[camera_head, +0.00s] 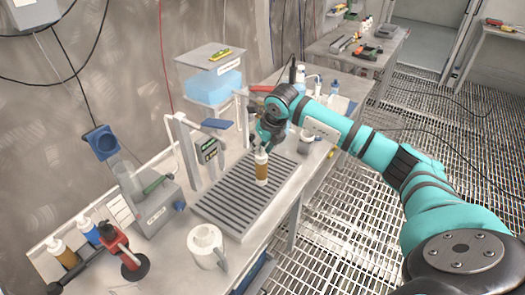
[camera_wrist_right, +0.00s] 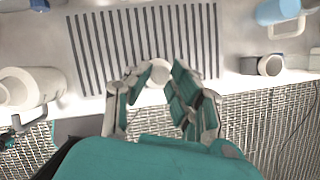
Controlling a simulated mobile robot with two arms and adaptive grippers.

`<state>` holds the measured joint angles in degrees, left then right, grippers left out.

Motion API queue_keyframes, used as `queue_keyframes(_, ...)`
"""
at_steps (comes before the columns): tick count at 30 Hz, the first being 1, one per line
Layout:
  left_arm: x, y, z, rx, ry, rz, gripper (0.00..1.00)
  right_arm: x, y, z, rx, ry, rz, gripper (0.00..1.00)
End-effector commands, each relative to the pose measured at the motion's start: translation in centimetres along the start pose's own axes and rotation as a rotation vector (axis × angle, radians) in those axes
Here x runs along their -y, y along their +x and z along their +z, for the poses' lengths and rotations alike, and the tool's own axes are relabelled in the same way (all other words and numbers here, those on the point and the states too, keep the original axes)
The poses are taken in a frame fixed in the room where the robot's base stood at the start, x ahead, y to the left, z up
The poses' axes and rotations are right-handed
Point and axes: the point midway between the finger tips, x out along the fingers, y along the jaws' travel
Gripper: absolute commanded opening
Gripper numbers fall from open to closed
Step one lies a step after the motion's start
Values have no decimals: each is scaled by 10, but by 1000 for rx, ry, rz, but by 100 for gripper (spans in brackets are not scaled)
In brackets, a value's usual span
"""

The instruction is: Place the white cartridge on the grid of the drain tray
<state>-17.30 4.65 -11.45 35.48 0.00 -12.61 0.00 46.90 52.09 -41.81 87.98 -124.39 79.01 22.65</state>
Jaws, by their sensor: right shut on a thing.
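My right gripper (camera_head: 264,143) is shut on the top of an upright white cartridge with a brown band (camera_head: 261,171), over the grid of the drain tray (camera_head: 225,203). I cannot tell whether its base touches the grid. In the right wrist view, a pale round end of the cartridge (camera_wrist_right: 159,72) shows between the fingers of the right gripper (camera_wrist_right: 160,82), at the near edge of the slatted drain tray (camera_wrist_right: 100,45). My left gripper is not in view.
A white mug (camera_head: 204,248) stands in front of the tray. A grey stand with a display (camera_head: 207,151) is left of it, and a clear tank with blue contents (camera_head: 212,88) is behind. A red and black tool (camera_head: 122,252) and bottles are at front left. Most of the grid is clear.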

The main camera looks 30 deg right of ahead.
Motion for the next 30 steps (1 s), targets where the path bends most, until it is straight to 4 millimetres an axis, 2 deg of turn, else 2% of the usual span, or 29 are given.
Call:
queue_keyframes(9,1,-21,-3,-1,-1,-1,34,0,30,-11,-2,0,1,0)
queue_keyframes(19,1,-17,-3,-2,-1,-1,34,0,35,-13,0,0,1,0)
queue_keyframes(20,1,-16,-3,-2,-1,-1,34,0,36,-14,-1,0,0,22)
queue_keyframes(24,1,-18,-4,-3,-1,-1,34,0,35,-13,-1,0,0,40)
queue_keyframes(25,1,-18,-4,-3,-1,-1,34,0,35,-13,-1,0,0,44)
queue_keyframes(30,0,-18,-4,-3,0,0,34,0,35,-13,-1,0,0,44)
